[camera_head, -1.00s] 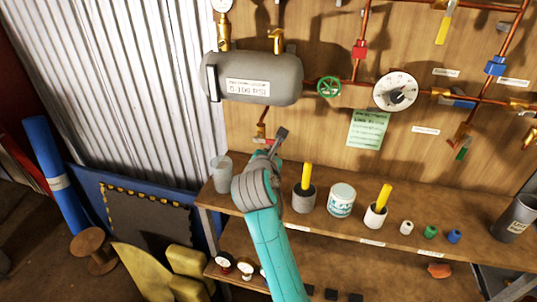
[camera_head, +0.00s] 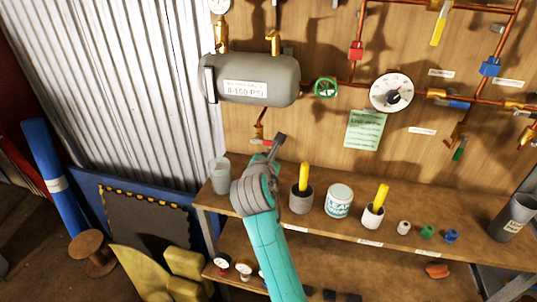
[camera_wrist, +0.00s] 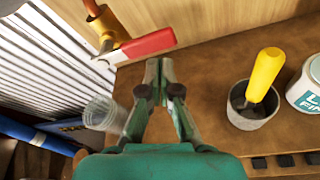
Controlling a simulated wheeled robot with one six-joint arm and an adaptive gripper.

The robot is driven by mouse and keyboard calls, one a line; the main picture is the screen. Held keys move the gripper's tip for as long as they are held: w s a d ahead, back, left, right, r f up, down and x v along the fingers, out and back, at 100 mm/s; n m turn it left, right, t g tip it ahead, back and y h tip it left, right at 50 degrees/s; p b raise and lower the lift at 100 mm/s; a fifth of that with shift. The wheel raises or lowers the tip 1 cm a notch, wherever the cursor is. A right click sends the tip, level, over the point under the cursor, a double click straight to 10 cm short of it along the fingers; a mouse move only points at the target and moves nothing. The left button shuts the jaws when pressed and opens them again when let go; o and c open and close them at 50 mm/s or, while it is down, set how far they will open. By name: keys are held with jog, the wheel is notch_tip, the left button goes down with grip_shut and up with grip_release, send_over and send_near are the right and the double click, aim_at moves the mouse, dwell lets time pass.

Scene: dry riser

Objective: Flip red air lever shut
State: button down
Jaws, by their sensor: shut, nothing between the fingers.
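The red lever (camera_wrist: 148,44) sits on a small brass valve (camera_wrist: 112,36) at the lower end of a copper pipe in the wrist view. It points right, roughly across the pipe. In the head view the red lever (camera_head: 261,142) is small, below the grey tank, just left of my gripper (camera_head: 280,140). In the wrist view my gripper (camera_wrist: 159,64) is shut and empty, its fingertips just below the lever's right end. I cannot tell whether they touch it.
The grey tank (camera_head: 250,81) hangs above. On the shelf below stand a clear cup (camera_head: 219,176), a grey cup (camera_head: 301,201) with a yellow handle and a white tin (camera_head: 338,201). Corrugated metal (camera_head: 130,80) is at the left.

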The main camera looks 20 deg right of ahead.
jog(key=s+a, duration=0.5)
jog(key=s, duration=0.2)
jog(key=shift+s+a+r, duration=0.2)
jog(key=shift+s+a, duration=0.1)
jog(key=shift+a, duration=0.1)
dwell(0.3)
jog(key=s+d+f+m+t+y, duration=0.1)
jog(key=s+f+m+y, duration=0.15)
jog(key=s+f, duration=0.5)
jog(key=s+f+m+y, duration=0.1)
jog(key=s+f+m, duration=0.3)
jog(key=f, duration=0.6)
jog(key=s+f+m+y, duration=0.2)
jog(key=s+f+m, duration=0.1)
jog(key=s, duration=0.5)
jog(key=s+f+m+y, duration=0.1)
jog(key=s+f+m, duration=0.15)
jog(key=s, duration=0.55)
jog(key=s+r+m, duration=0.2)
jog(key=s+m, duration=0.5)
jog(key=s, duration=0.3)
jog(key=s+r+m+t, duration=0.1)
jog(key=s+r+m, duration=0.2)
jog(key=s+m, duration=0.3)
jog(key=s, duration=0.4)
jog(key=shift+s+d+r+m, duration=0.3)
jog(key=shift+s+m, duration=0.1)
